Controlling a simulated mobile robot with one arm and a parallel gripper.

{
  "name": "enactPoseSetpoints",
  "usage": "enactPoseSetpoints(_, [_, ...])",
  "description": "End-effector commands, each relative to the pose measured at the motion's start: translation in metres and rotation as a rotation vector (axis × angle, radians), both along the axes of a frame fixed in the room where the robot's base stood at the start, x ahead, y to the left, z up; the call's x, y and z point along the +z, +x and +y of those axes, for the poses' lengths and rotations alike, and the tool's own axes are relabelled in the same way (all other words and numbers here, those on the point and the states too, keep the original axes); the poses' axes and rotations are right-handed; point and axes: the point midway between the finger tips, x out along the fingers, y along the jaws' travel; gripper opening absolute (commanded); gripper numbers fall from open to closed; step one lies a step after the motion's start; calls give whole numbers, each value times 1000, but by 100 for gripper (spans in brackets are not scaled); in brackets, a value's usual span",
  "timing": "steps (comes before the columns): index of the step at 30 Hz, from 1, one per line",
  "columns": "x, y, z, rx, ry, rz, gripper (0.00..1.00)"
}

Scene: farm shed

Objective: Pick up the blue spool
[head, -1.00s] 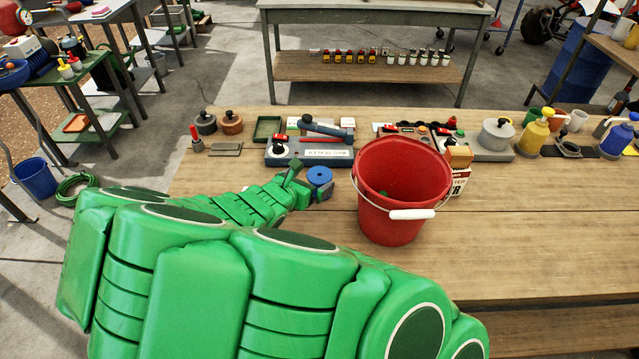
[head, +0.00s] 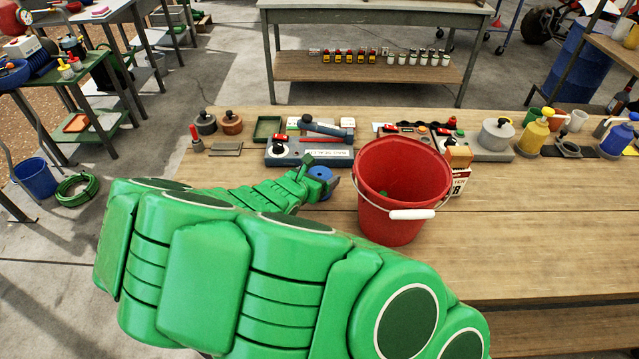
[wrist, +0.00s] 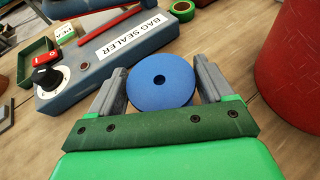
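The blue spool (wrist: 161,82) is a round blue disc with a small hole in its middle. In the wrist view it lies between the two grey fingers of my gripper (wrist: 160,88), with a finger on each side. The fingers are apart, and narrow gaps seem to show beside the spool. In the head view the spool (head: 319,175) is partly hidden by my gripper (head: 318,185), which is on its near side. The spool is on the wooden table, left of the red bucket.
The red bucket (head: 390,215) stands close to the right; it also shows in the wrist view (wrist: 292,60). The bag sealer (wrist: 105,50) lies just behind the spool. More tools and bottles line the table's back. The wooden table (head: 540,240) is clear at the right front.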

Motion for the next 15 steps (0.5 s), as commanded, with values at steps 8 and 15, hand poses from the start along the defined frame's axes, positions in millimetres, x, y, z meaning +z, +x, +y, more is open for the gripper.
enactPoseSetpoints(8, [0, 0, 0, 0, 0, 0, 43])
enactPoseSetpoints(15, [1, 0, 0, 0, 0, 0, 42])
